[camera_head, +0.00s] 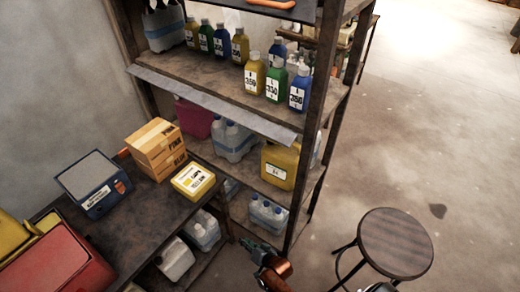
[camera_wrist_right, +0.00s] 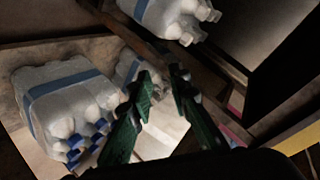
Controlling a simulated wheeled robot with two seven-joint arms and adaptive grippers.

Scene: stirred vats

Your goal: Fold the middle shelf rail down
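The middle shelf (camera_head: 205,75) of the rack carries several coloured bottles. Its rail is a long pale grey strip (camera_head: 210,104) along the front edge, tilted outward and down, below the bottle bases; the bottles show unobstructed above it. My right gripper (camera_head: 253,246) is low in front of the rack, near the bottom shelf and well below the rail. In the right wrist view its two green fingers (camera_wrist_right: 162,72) are apart with nothing between them. The rail cannot be made out in that view. My left gripper is not in view.
Strapped white jugs (camera_wrist_right: 65,100) are close to the right fingers, left in the wrist view. A rack post (camera_head: 312,130) stands at the right front corner. A stool (camera_head: 395,243) stands right. A workbench (camera_head: 130,215) with boxes and a scale is left.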

